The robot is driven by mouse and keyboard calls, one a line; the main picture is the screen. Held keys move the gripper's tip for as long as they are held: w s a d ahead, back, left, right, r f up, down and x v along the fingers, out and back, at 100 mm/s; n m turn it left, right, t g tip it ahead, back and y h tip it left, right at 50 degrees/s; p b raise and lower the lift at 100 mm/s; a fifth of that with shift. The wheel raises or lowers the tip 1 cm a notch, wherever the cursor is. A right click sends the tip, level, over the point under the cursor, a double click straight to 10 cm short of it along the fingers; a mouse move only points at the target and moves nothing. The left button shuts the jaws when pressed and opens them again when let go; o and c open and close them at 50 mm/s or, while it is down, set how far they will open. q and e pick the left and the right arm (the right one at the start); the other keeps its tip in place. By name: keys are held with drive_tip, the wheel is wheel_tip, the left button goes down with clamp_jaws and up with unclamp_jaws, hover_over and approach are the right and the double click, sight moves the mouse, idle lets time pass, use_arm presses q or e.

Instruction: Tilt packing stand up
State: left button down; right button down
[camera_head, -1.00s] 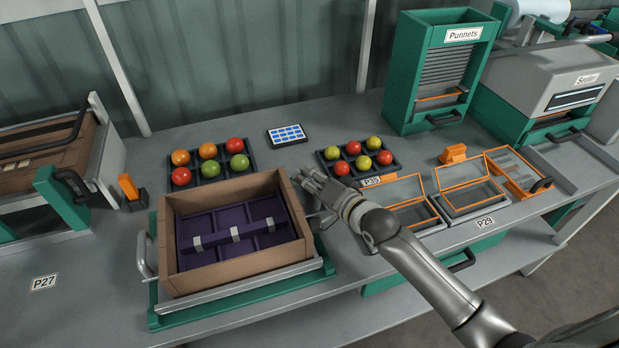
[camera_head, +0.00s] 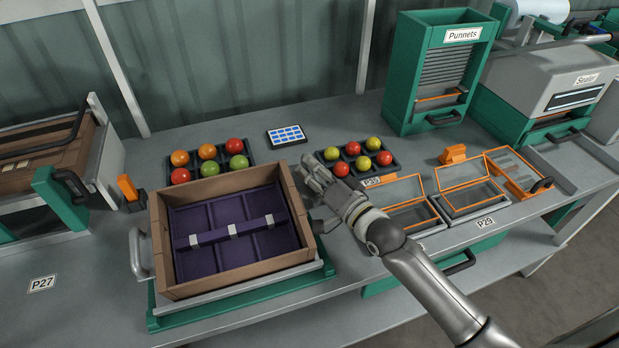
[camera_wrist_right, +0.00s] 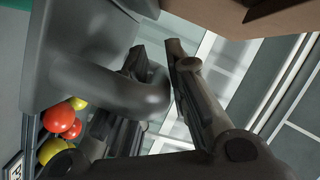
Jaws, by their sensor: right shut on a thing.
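The packing stand has a green base (camera_head: 240,300) and a grey tilting tray (camera_head: 215,283). A brown crate (camera_head: 230,273) with purple dividers sits on the tray, tipped with its back side raised. A grey loop handle (camera_head: 138,256) shows on the stand's left side. My right gripper (camera_head: 317,174) is at the crate's right side. In the right wrist view its fingers (camera_wrist_right: 158,60) are shut on a thick grey handle (camera_wrist_right: 115,88), with the crate's edge above. The exact contact is partly hidden by the fingers. My left gripper is not in view.
A tray of mixed tomatoes (camera_head: 252,158) stands behind the crate, partly covered by it. A second tomato tray (camera_head: 398,170) and open orange-rimmed punnets (camera_head: 440,216) lie close to my right arm. Bench is bare at left front.

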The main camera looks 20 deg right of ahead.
drive_tip(key=shift+s+r, duration=0.25)
drive_tip(key=shift+r, duration=0.2)
drive_tip(key=shift+w+r+t, duration=0.1)
drive_tip(key=shift+t, duration=0.2)
drive_tip(key=c, duration=1.7)
unclamp_jaws()
drive_tip(key=shift+s, duration=0.2)
drive_tip(key=shift+s+d, duration=0.15)
drive_tip(key=shift+s, duration=0.1)
drive_tip(key=v, duration=1.1)
drive_tip(key=shift+s+d, duration=0.1)
